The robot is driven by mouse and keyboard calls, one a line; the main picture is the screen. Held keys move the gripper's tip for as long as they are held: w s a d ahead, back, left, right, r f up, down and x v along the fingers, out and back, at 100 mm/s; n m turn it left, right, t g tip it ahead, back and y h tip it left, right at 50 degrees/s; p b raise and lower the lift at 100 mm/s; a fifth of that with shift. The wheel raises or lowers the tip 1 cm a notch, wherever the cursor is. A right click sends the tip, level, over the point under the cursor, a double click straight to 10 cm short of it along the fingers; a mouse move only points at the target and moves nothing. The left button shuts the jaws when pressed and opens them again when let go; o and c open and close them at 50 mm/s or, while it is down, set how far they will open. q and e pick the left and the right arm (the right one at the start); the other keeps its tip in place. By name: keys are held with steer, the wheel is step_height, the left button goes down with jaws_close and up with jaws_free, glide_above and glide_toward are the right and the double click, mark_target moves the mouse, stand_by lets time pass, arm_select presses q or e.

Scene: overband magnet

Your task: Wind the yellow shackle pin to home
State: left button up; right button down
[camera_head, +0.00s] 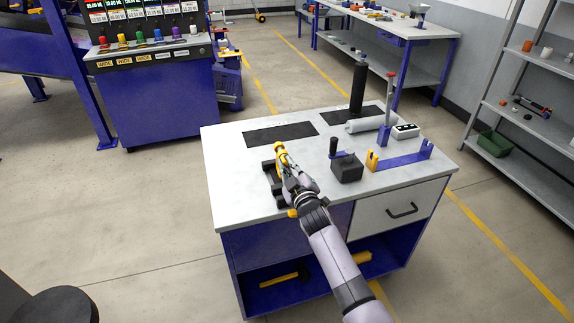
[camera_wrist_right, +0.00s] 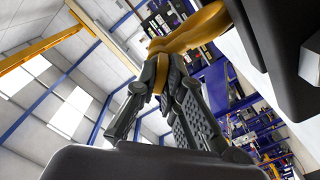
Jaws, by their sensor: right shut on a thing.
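The yellow shackle pin (camera_head: 280,148) is at a black fixture (camera_head: 268,166) on the left part of the workbench top. In the right wrist view, a curved yellow piece (camera_wrist_right: 200,28) rises from between my fingers. My right gripper (camera_head: 287,168) reaches in from the front of the bench and is shut on the yellow pin; its fingers (camera_wrist_right: 160,85) close around a yellow part in the wrist view. The gripper and arm hide part of the fixture, and how far the pin is wound cannot be told. My left gripper is not in view.
The workbench (camera_head: 225,175) also carries a dark block with a handle (camera_head: 347,168), a blue bracket (camera_head: 402,161), a grey cylinder (camera_head: 365,124) and a tall black cylinder (camera_head: 358,88). Dark mats lie at the back. A shelf (camera_head: 520,110) stands at the right.

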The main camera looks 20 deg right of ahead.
steer(key=m, duration=0.3)
steer(key=shift+p, duration=0.4)
steer(key=shift+m, duration=0.7)
steer(key=shift+m+p, duration=0.3)
steer(key=shift+m, duration=1.4)
steer(key=c, duration=2.1)
jaws_free()
steer(key=shift+s+m, duration=0.1)
steer(key=shift+m, duration=0.3)
steer(key=o, duration=0.5)
steer(key=shift+s, duration=0.1)
